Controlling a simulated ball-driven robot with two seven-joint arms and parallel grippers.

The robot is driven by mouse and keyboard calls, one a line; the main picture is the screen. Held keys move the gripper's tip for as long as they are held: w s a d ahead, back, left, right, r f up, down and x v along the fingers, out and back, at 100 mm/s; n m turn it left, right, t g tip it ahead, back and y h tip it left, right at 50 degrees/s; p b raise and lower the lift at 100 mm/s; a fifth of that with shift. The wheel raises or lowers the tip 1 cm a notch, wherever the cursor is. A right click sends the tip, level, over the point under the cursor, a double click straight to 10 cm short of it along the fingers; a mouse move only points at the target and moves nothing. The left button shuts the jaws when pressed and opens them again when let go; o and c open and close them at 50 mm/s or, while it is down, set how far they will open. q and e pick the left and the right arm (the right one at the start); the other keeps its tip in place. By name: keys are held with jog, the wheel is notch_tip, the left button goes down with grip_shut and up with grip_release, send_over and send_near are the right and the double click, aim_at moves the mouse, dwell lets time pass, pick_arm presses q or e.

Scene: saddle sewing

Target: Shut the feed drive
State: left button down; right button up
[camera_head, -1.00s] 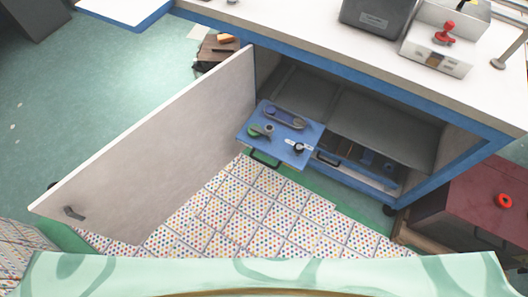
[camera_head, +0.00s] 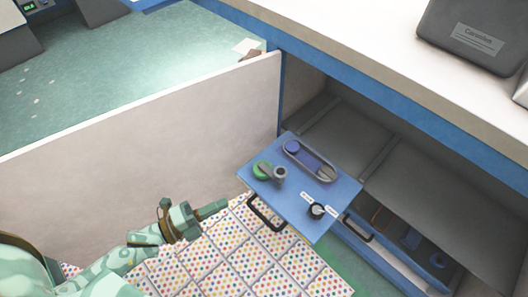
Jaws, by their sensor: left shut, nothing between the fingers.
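The feed drive appears to be the blue slide-out tray (camera_head: 259,187) that stands out from the open cabinet under the bench. It carries a green-based knob (camera_head: 263,170), a grey and blue oblong part (camera_head: 311,160) and a black round knob (camera_head: 316,211) with small white labels. A black handle (camera_head: 263,214) is on its front edge. My left gripper (camera_head: 222,206) is shut and empty, to the left of the handle and apart from it. My right gripper is not in view.
The large white cabinet door (camera_head: 140,140) stands wide open on the left, beyond my left arm. A second blue drawer with a black handle (camera_head: 358,228) is right of the tray. A dark grey box (camera_head: 470,38) sits on the white bench top. Dotted tiles (camera_head: 250,265) cover the floor below.

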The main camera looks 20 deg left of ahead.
aim_at(275, 177)
pick_arm(q)
jog(key=b+x, duration=0.1)
jog(key=x, duration=1.1)
jog(key=shift+w+d, duration=0.25)
jog(key=shift+w, duration=0.1)
jog(key=shift+w+d, duration=0.25)
jog(key=shift+w, duration=0.1)
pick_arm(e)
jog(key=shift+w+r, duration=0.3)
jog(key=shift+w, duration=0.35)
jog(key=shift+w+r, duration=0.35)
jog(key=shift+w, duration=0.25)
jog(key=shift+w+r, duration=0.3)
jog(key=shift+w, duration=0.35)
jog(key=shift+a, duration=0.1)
